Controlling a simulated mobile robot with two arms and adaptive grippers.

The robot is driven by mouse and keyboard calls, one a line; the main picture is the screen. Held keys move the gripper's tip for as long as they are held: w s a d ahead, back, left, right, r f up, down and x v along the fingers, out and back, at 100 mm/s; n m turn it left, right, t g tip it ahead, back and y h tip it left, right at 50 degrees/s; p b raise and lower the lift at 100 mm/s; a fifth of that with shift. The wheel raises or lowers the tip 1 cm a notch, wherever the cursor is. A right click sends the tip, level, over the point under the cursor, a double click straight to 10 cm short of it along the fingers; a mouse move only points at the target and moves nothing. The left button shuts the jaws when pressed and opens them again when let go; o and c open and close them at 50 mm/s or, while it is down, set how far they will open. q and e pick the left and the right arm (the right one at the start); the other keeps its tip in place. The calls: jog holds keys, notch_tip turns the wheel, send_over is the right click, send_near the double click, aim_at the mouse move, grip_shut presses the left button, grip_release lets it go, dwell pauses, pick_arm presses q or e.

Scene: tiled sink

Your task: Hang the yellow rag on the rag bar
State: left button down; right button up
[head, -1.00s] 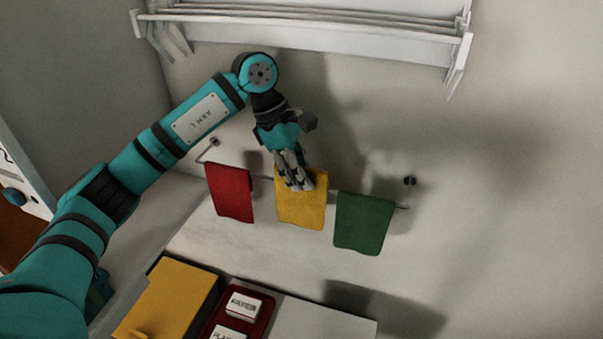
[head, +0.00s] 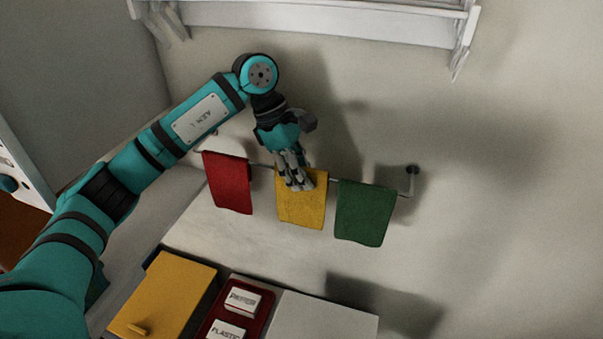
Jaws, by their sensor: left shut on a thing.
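The yellow rag (head: 302,209) hangs down at the rag bar (head: 404,194), between a red rag and a green rag. My left gripper (head: 296,184) reaches down from above and is shut on the yellow rag near its upper edge. The fingers cover part of the rag's top, so I cannot tell how it lies over the bar there. The rag bar is a thin metal rod fixed to the wall; its right bracket shows clearly, and its left end is partly hidden by my left arm. My right gripper is not in view.
The red rag (head: 229,182) hangs left of the yellow one and the green rag (head: 364,213) right of it. A white rack (head: 330,35) is on the wall above. Below are a yellow lid (head: 165,292), a red tray (head: 246,314) with white labelled blocks, and a pale surface (head: 325,317).

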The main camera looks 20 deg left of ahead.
pick_arm(q)
jog(key=shift+f, duration=0.35)
jog(key=c, duration=1.2)
grip_release()
